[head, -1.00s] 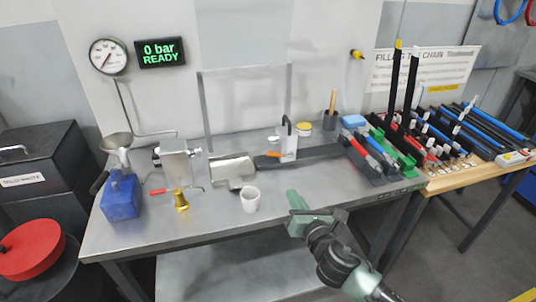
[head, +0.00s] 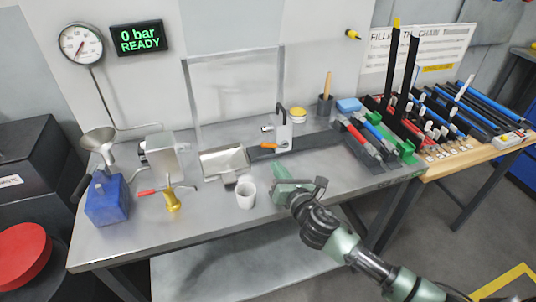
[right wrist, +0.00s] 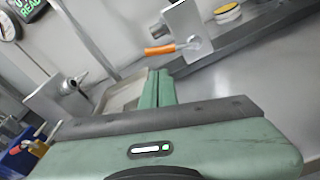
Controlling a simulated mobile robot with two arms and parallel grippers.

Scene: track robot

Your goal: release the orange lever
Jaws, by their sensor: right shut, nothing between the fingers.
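The orange lever (head: 268,147) sticks out to the left from a small upright metal block (head: 284,132) on the steel bench. In the right wrist view the orange lever (right wrist: 160,49) lies beyond and slightly above my fingertips, apart from them. My right gripper (head: 280,172) is green, shut and empty, in front of the lever and below it in the picture. In the right wrist view its fingers (right wrist: 158,80) are together, pointing up toward the lever. My left gripper is in neither view.
A white cup (head: 246,194) stands left of my right gripper. A metal scoop-like tray (head: 224,160) lies left of the lever. A clear panel frame (head: 190,100) stands behind. A rack with red and blue tools (head: 362,140) is to the right.

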